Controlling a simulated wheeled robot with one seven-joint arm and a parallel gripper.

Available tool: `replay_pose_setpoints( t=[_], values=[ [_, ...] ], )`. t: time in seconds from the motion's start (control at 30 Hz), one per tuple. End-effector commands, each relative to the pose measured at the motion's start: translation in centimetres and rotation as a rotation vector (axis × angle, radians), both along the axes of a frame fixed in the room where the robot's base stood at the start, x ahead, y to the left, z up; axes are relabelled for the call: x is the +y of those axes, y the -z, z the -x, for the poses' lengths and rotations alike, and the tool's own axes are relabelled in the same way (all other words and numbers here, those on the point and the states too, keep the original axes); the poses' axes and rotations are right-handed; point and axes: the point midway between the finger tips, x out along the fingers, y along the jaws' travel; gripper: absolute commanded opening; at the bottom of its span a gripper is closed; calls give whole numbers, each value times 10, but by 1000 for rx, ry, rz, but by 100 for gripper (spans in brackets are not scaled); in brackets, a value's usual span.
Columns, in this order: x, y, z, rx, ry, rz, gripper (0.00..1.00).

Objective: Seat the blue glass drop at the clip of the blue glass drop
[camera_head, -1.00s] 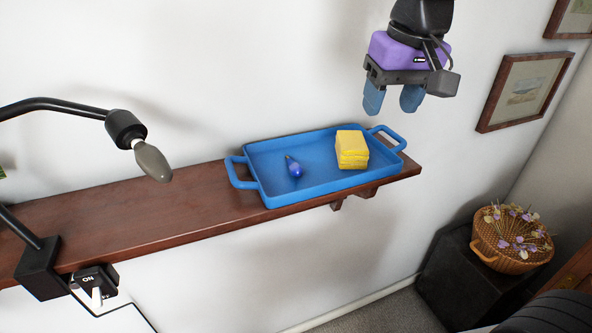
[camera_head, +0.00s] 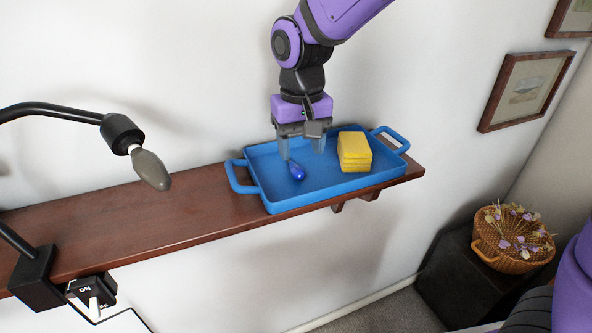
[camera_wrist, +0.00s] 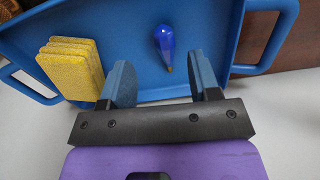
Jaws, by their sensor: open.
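The blue glass drop (camera_head: 296,171) lies on its side in the left part of the blue tray (camera_head: 262,184). In the wrist view the drop (camera_wrist: 164,44) shows a small gold tip toward my gripper. My gripper (camera_head: 302,149) is open and empty, low over the tray at its back side. In the wrist view my gripper's two blue fingers (camera_wrist: 163,78) stand apart, with the drop lying beyond their tips, roughly in line with the gap. I cannot make out a clip for the drop with certainty in either view.
A stack of yellow sponges (camera_head: 354,151) sits in the tray, right of my gripper. The tray rests on a brown wooden shelf (camera_head: 150,220) along the wall. A black lamp arm with a grey bulb (camera_head: 151,169) overhangs the shelf's left. The shelf between is clear.

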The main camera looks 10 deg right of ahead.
Motion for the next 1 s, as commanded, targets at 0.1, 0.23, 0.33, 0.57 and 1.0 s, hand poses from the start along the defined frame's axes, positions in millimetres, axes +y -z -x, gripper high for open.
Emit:
replay_pose_setpoints(
  t=[0.1, 0.23, 0.33, 0.57, 1.0],
  values=[
    [0, 6, 0, 1, 0, 0, 56],
    [3, 21, 2, 2, -1, 1, 56],
    [5, 36, 3, 3, 0, 2, 56],
    [5, 55, 2, 1, 1, 1, 56],
    [5, 55, 2, -1, 1, 0, 6]
  ],
)
